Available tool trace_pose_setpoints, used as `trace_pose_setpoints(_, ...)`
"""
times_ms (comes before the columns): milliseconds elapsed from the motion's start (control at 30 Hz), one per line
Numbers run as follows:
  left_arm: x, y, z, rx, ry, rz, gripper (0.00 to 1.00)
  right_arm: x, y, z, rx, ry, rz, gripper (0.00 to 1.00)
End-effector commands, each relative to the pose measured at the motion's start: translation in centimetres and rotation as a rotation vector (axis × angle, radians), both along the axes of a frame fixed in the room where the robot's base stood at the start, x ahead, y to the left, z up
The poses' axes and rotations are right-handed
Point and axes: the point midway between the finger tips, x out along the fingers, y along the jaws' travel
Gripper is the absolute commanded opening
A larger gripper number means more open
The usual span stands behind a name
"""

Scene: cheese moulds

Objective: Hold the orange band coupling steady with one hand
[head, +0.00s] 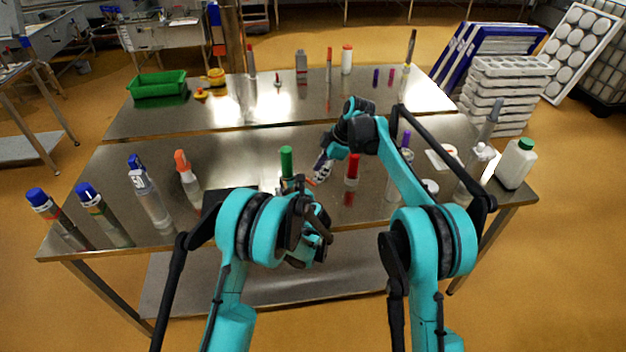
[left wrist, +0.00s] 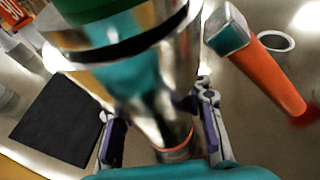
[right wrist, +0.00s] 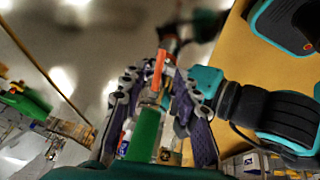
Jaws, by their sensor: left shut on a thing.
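My left gripper (left wrist: 158,125) is shut around a shiny metal piece with an orange band (left wrist: 178,152), which I take as the orange band coupling. In the head view my left gripper (head: 312,240) is low over the table's front, mostly hidden by its own arm. My right gripper (head: 322,168) points down beyond it. In the right wrist view, its fingers (right wrist: 160,85) stand on both sides of a green cylinder (right wrist: 146,132) and an orange strip (right wrist: 158,68). Whether they grip anything is unclear.
A green-topped item (head: 287,160) and a red-capped item (head: 353,168) stand close to my grippers. Several bottles stand left, including an orange-capped one (head: 182,162). A green-capped white bottle (head: 516,165) is at right. A green bin (head: 158,84) is on the back table.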

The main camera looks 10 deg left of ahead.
Motion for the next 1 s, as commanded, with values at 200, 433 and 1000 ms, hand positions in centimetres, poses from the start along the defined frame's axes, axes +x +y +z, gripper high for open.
trace_pose_setpoints(200, 0.0, -0.1, 0.0, 0.0, 0.0, -0.001, 0.0, 0.3, 1.5, -3.4, -0.001, 0.0, 0.002, 0.31)
trace_pose_setpoints(433, 0.0, -0.1, 0.0, -0.001, 0.0, -0.002, 0.0, 0.4, 2.1, -4.7, -0.001, 0.001, 0.0, 0.31)
trace_pose_setpoints(1000, 0.0, -0.1, 0.0, -0.001, 0.0, -0.002, 0.0, 0.4, 2.1, -4.7, -0.001, 0.0, 0.0, 0.0)
